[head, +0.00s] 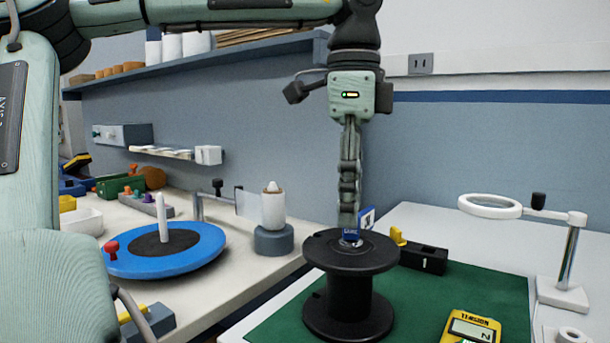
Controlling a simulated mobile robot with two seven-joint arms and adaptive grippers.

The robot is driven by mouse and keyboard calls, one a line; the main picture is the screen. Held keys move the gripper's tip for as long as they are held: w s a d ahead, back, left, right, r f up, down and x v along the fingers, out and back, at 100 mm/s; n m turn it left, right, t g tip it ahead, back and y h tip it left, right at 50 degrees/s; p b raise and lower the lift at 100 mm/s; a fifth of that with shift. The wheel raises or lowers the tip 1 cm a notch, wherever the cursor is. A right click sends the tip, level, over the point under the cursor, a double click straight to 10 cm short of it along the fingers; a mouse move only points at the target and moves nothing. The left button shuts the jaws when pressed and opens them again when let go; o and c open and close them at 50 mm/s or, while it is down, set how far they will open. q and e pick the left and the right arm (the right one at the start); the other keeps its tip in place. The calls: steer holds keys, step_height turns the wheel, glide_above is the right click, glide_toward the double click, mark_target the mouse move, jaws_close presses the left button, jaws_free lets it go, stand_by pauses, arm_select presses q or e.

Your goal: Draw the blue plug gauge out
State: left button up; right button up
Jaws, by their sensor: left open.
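The blue plug gauge (351,236) stands at the centre of the black spool's (350,292) top flange. Only a small blue part shows, and its lower end is hidden in the spool. A small blue-and-white tag (367,218) shows just right of it. My left gripper (349,222) points straight down over the spool, with its fingertips right at the gauge. Its fingers are seen edge-on, so the gap between them is hidden; it is open. I cannot tell whether a finger touches the gauge. My right gripper is not in view.
The spool stands on a green mat (475,287). A black block with a yellow knob (423,258) is close behind it on the right. A yellow tension meter (471,328) lies in front. A magnifier stand (565,290) is at right, a blue turntable (205,252) at left.

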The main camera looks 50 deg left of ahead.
mark_target(348, 241)
arm_select(q)
step_height(348, 241, down, 2)
steer(key=shift+f, duration=0.2)
steer(key=shift+s+f, duration=0.15)
steer(key=shift+f, duration=0.4)
steer(key=c, duration=1.1)
jaws_close()
steer(key=shift+r, duration=0.2)
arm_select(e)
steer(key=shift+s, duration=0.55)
